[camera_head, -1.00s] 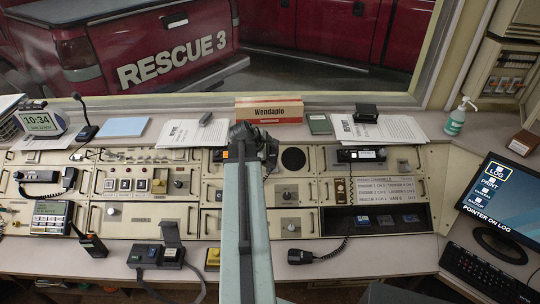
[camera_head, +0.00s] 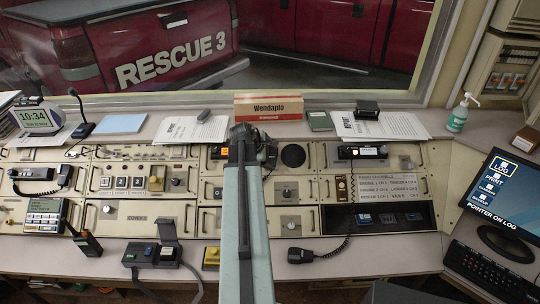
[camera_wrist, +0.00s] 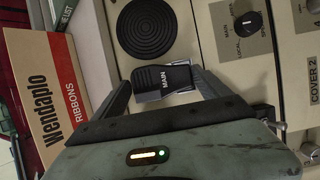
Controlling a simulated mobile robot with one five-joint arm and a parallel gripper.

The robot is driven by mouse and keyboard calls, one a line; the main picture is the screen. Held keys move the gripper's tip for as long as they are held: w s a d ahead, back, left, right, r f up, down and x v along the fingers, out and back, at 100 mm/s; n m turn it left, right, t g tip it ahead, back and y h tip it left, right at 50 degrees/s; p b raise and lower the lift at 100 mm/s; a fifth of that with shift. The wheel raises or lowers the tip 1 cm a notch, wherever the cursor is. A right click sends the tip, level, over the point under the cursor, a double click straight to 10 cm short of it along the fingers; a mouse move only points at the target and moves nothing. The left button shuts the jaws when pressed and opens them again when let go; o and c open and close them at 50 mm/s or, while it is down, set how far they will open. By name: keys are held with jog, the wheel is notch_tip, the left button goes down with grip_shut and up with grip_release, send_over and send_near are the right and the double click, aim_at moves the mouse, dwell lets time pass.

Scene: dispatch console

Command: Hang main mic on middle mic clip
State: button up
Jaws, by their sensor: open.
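My gripper (camera_head: 256,140) is over the middle of the console, with my arm running up to it. I cannot make out the middle mic clip.
A Wendaplo box (camera_head: 268,108) stands just behind my gripper and close on the left in the wrist view (camera_wrist: 55,100). A round speaker grille (camera_head: 293,156) is to the right. A desk unit (camera_head: 160,255) and handheld radio (camera_head: 87,241) stand front left; a monitor (camera_head: 503,190) stands right.

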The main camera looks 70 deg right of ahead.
jog(key=p+v, duration=0.6)
jog(key=v, duration=0.1)
jog(key=shift+a+r, duration=0.25)
jog(key=shift+a, duration=0.05)
jog(key=shift+w, duration=0.1)
